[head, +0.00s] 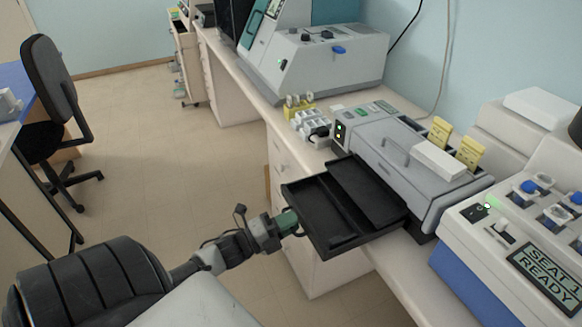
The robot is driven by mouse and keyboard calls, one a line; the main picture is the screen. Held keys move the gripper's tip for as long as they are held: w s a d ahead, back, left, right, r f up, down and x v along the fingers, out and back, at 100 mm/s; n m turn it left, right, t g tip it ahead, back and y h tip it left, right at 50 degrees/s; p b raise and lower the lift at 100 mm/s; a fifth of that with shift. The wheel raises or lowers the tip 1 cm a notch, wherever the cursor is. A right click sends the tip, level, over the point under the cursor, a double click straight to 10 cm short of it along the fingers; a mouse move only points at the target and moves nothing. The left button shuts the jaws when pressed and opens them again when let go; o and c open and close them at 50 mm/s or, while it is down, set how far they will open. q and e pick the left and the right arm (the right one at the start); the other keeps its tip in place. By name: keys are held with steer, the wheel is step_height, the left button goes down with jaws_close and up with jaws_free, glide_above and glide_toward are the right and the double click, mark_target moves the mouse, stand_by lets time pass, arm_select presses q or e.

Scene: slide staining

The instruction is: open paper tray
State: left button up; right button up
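The black paper tray (322,238) sticks out from the front of the grey machine (400,160) on the bench, far out past the bench edge. It has a raised flat panel and a sunken front part, and no paper shows in it. My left gripper (294,226) is at the middle of the tray's front edge, touching or very close to it. Its fingertips are small and partly hidden against the tray, so I cannot tell whether they are closed on it. My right gripper is not in view.
A white-and-blue device with a "SEAT 1 READY" screen (547,275) stands at the right. A rack of white pots (311,124) sits left of the grey machine, and a larger instrument (335,60) stands behind. A chair (55,100) is at the left. The floor between is clear.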

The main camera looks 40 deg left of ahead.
arm_select(q)
steer(key=shift+o, duration=1.2)
steer(key=shift+s, duration=0.1)
steer(key=b+v, duration=0.2)
steer(key=v, duration=0.8)
steer(key=shift+s, duration=0.25)
steer(key=shift+a+f, duration=0.1)
steer(key=shift+a, duration=0.05)
